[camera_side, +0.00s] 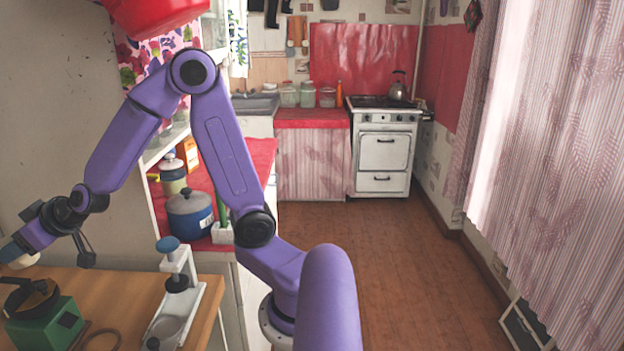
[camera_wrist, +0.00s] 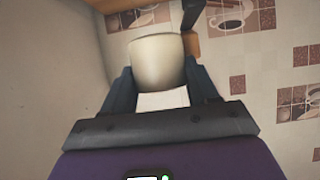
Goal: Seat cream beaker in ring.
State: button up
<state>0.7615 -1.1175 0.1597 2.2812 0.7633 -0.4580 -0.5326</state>
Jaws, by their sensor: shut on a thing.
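My gripper (camera_wrist: 158,78) is shut on the cream beaker (camera_wrist: 155,56), which sits between the two dark fingers in the wrist view. In the side view my gripper (camera_side: 8,250) is at the left picture edge, and part of the beaker (camera_side: 24,262) shows below it. A black ring (camera_side: 50,296) is mounted on a green block (camera_side: 45,329) on the wooden table. The beaker is above the ring in the side picture, and a gap shows between them. The gripper's far side is cut off by the picture edge.
A white stand (camera_side: 189,300) with a blue knob is on the wooden table (camera_side: 125,290), right of the green block. A thin brown loop (camera_side: 103,332) lies between them. A blue pot (camera_side: 190,220) stands on the red counter behind.

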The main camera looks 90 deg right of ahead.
dwell(0.3)
jog(key=d+r, duration=0.5)
jog(key=d, duration=0.2)
jog(key=shift+s+a+r, duration=0.65)
jog(key=shift+a+r, duration=1.3)
jog(key=shift+a, duration=2.3)
jog(key=s+a+f+m+h, duration=0.2)
jog(key=s, duration=0.4)
jog(key=s+a+f+m+h, duration=0.1)
jog(key=s+f+m+h, duration=0.15)
jog(key=s, duration=0.35)
jog(key=shift+g, duration=0.4)
jog(key=shift+w+a+f, duration=0.1)
jog(key=shift+f, duration=10.7)
